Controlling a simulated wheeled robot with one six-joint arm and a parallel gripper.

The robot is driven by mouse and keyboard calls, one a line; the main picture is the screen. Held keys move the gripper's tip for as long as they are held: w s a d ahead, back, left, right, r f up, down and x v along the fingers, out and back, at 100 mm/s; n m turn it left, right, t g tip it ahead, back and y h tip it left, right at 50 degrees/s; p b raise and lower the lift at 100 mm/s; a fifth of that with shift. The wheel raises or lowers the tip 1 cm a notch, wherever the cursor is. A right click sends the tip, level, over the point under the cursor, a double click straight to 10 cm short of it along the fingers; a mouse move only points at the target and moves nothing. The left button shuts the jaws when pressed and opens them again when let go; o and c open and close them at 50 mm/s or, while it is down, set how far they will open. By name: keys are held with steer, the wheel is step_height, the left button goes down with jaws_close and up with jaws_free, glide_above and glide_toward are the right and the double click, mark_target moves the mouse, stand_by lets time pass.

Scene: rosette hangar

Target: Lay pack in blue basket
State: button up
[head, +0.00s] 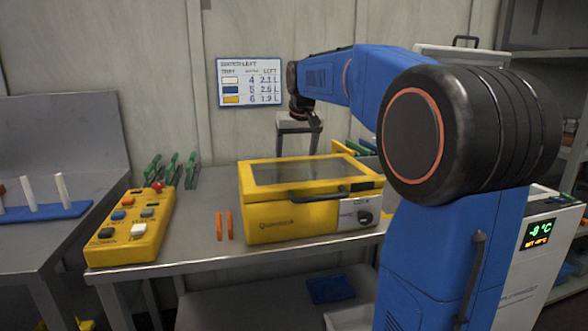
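My gripper (298,150) hangs fingers down above and behind the yellow case, in front of the wall. Its two fingers are apart with nothing seen between them; the tips are partly hidden by the case. I cannot make out a pack for certain. A dark blue object (330,289) lies on the shelf under the table; I cannot tell whether it is the blue basket.
The yellow case (262,222) with a shut, windowed lid stands on the metal table (195,240). Left of it are two orange pegs (224,226), a yellow button box (133,228) and green clips (173,170). A white cooler (520,270) stands at right, partly behind my arm.

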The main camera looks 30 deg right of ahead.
steer(key=shift+o, duration=0.4)
steer(key=v, duration=0.4)
steer(key=d+v, duration=0.1)
steer(key=v, duration=0.4)
steer(key=x, duration=0.8)
steer(key=a+x, duration=0.1)
steer(key=x, duration=0.3)
steer(key=shift+s+a+f, duration=0.15)
steer(key=shift+x, duration=2.65)
steer(key=c, duration=1.5)
step_height(320, 180, up, 18)
steer(key=shift+r, duration=0.15)
